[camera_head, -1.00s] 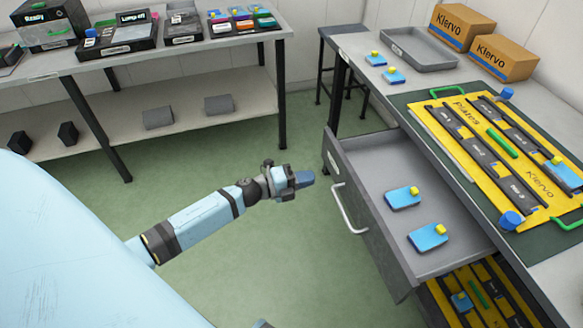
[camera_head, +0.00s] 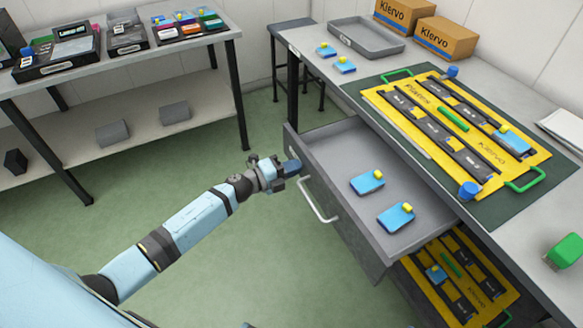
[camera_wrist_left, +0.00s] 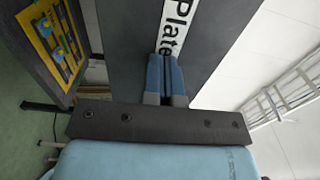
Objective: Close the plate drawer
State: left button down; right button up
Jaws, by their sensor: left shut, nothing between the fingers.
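The plate drawer (camera_head: 322,143) is pulled out from the workbench at the right in the head view. It is grey, with a pale bar handle (camera_head: 316,202) on its front, and two blue plates with yellow knobs (camera_head: 367,182) (camera_head: 396,216) lie inside. My left gripper (camera_head: 291,169) is shut and empty at the left end of the drawer front, beside the handle. In the left wrist view its blue fingers (camera_wrist_left: 166,75) are together in front of the dark drawer front (camera_wrist_left: 125,50), by the white "Plate" label (camera_wrist_left: 178,25). I cannot tell if they touch it. My right gripper is not in view.
The workbench carries a yellow platen frame (camera_head: 452,125), a grey tray (camera_head: 365,40), two cardboard boxes (camera_head: 445,37) and small blue plates (camera_head: 345,65). Another yellow frame (camera_head: 470,280) sits below the drawer. A side table (camera_head: 190,55) stands at the left. Green floor between is clear.

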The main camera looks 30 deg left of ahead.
pick_arm(q)
jog(key=b, duration=0.6)
send_near(370, 146)
jog(key=w+d+r, duration=0.2)
jog(key=w, duration=0.1)
jog(key=w+d+r, duration=0.1)
jog(key=w+d, duration=0.1)
jog(key=shift+r, duration=0.1)
jog(key=shift+b+x, duration=0.7)
jog(key=shift+x, duration=0.4)
jog(key=shift+w+d+r+b, duration=0.1)
jog(key=shift+w+d+b, duration=0.25)
jog(key=shift+w, duration=0.25)
jog(key=shift+w+d+r, duration=0.1)
jog(key=shift+r, duration=0.2)
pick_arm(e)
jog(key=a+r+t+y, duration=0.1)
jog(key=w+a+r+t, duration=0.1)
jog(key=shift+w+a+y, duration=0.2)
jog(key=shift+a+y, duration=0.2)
